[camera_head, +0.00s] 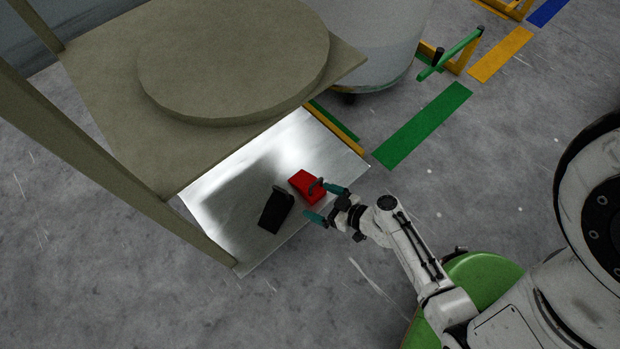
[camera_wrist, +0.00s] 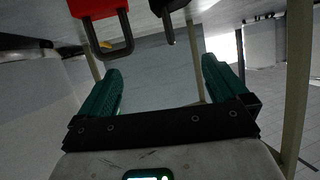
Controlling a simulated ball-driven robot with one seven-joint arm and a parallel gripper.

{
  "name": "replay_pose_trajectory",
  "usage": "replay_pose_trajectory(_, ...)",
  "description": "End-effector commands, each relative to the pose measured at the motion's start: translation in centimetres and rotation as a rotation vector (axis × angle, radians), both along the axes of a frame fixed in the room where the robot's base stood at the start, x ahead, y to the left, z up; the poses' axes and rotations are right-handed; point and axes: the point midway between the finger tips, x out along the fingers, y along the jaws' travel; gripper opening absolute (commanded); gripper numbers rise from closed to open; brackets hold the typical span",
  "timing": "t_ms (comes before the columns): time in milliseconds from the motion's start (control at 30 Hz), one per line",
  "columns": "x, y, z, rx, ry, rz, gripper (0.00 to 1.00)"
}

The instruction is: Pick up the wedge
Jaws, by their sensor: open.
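A red wedge (camera_head: 304,185) with a dark loop handle lies on the shiny metal plate (camera_head: 232,194). A black wedge (camera_head: 276,212) with a dark handle lies left of it on the same plate. My gripper (camera_head: 316,200) is open and empty at the plate's right edge, its teal fingers close to the red wedge's handle. In the wrist view, the red wedge (camera_wrist: 94,8) is at the top left, its handle hanging down. A dark part of the black wedge (camera_wrist: 166,10) shows at the top centre. Neither handle is clearly between the fingers.
A brown table (camera_head: 110,95) with a round disc (camera_head: 235,60) on top overhangs the plate, with its leg (camera_head: 120,165) at the left. A grey drum (camera_head: 375,40) stands behind.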

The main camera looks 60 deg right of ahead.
Motion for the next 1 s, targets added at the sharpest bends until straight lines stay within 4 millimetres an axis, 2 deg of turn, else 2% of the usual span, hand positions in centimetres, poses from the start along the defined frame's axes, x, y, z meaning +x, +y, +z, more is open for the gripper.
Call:
replay_pose_trajectory(33,-0.5,-1.0,-3.1,-0.013,-0.002,-0.058,1.00)
replay_pose_trajectory(100,-1.2,-2.0,-4.9,-0.033,-0.002,-0.123,1.00)
replay_pose_trajectory(233,-2.1,-3.3,-7.1,-0.057,0.005,-0.204,1.00)
replay_pose_trajectory(367,-2.1,-3.9,-7.9,-0.067,0.011,-0.237,1.00)
replay_pose_trajectory(633,1.3,-5.0,-9.4,-0.069,0.010,-0.239,1.00)
replay_pose_trajectory(867,2.8,-5.3,-10.0,-0.069,0.011,-0.239,1.00)
replay_pose_trajectory(1000,4.5,-5.9,-10.7,-0.068,0.011,-0.237,1.00)
